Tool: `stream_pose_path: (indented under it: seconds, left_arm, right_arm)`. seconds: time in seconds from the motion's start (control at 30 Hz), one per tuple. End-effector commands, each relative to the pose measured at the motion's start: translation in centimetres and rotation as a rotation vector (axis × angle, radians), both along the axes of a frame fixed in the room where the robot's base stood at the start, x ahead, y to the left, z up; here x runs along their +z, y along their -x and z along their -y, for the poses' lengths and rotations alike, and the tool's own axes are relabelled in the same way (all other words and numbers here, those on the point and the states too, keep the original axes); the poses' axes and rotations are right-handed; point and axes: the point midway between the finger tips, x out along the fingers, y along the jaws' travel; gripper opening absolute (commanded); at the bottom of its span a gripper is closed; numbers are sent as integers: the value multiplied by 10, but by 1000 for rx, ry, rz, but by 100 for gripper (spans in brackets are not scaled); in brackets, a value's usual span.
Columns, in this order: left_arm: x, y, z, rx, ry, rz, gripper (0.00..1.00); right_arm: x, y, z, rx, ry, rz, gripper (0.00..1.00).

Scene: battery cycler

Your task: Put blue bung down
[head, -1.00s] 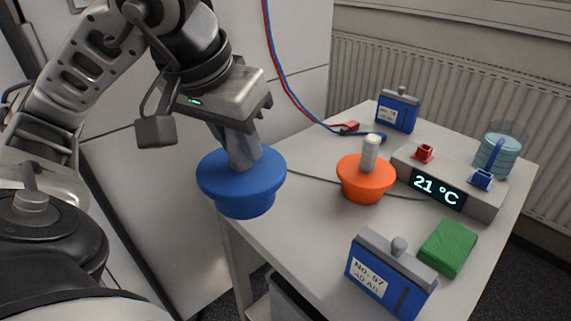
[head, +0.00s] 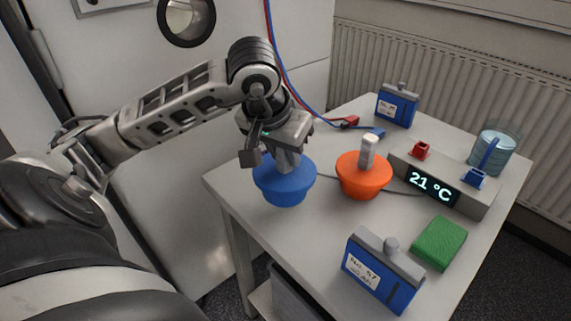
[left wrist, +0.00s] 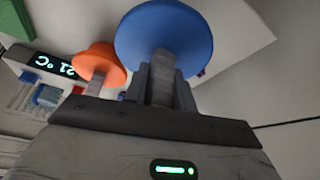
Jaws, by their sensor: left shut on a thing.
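The blue bung (head: 285,183) is a wide round stopper at the table's left side in the head view. My left gripper (head: 290,160) is shut on its grey handle from above. The bung is upright and over the tabletop; I cannot tell whether its underside touches the table. In the left wrist view the blue bung (left wrist: 164,38) fills the top middle, with its handle between the fingers of my left gripper (left wrist: 161,85). My right gripper is not in view.
An orange bung (head: 363,180) with a pale handle stands just right of the blue one. A display box (head: 440,185) reads 21 °C. Blue battery cells (head: 383,270) (head: 397,106), a green block (head: 440,242) and a beaker (head: 492,153) stand on the table (head: 300,235).

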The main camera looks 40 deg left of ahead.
Motion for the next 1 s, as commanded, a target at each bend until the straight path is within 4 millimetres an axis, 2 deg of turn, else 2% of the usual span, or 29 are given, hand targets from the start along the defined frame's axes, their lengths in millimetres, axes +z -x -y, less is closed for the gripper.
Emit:
stream_pose_path:
  seconds: [0.07, 0.27, 0.7, 0.73, 0.8, 1.0]
  left_arm:
    - [-9, -7, -1, 2, 4, -2, 0]
    - [-34, -5, 0, 0, 4, -2, 0]
    - [-41, -6, -1, 0, -1, 3, 0]
    - [-42, -5, -1, 0, 0, 0, 28]
    - [-40, -5, -1, 0, 1, -1, 48]
    - [-41, -5, -1, 0, 1, -1, 48]
  right_arm:
    - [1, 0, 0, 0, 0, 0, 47]
    - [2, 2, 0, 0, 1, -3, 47]
    - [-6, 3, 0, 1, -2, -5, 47]
    - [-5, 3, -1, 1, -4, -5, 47]
    - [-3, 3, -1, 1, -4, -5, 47]
    - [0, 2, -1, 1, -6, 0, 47]
